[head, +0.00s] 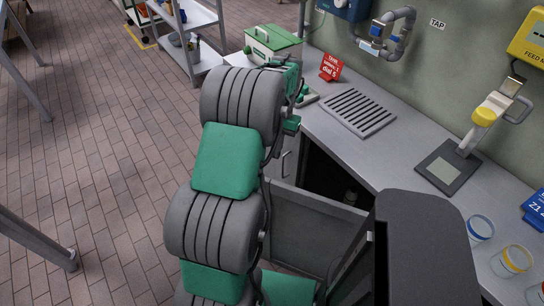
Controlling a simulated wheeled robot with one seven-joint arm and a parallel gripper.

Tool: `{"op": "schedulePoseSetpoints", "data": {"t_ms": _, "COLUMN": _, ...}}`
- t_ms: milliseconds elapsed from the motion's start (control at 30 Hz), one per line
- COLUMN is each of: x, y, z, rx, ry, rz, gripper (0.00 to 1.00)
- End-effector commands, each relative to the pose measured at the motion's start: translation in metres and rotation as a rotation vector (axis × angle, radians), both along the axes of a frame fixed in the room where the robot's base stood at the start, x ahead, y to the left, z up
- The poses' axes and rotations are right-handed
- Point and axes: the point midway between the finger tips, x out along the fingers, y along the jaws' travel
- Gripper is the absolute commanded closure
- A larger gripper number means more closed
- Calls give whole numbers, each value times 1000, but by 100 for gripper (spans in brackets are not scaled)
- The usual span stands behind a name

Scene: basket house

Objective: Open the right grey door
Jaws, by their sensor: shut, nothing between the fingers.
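A grey door panel (312,232) below the counter stands swung out from the cabinet front. It leaves a dark opening (325,180) beside it, with a small pale item (349,197) inside. The panel's right end is close to the counter front, and its left end reaches behind my arm. Left of the opening, a grey cabinet front (287,166) with a bar handle looks closed. My grey and green arm rises in front of the cabinet, its upper end near the counter's left part. My gripper's fingers are hidden, so their place relative to the door does not show.
The counter (400,150) holds a green-lidded box (272,42), a red sign (331,67), a drain grille (358,111), a dispenser on a dark plate (450,166) and several jars at the right. A shelf rack (197,45) stands at the back left. The brick floor (105,120) at left is mostly clear.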

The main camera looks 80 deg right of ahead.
Motion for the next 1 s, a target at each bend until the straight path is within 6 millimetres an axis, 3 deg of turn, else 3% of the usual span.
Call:
{"op": "schedulePoseSetpoints", "data": {"t_ms": 367, "x": 4, "y": 21, "z": -79, "rx": 3, "ry": 0, "rz": 1, "gripper": 100}}
{"op": "schedulePoseSetpoints", "data": {"t_ms": 600, "x": 11, "y": 55, "z": -77, "rx": -1, "ry": 1, "rz": 1, "gripper": 100}}
{"op": "schedulePoseSetpoints", "data": {"t_ms": 1000, "x": 11, "y": 60, "z": -78, "rx": -2, "ry": 1, "rz": 1, "gripper": 100}}
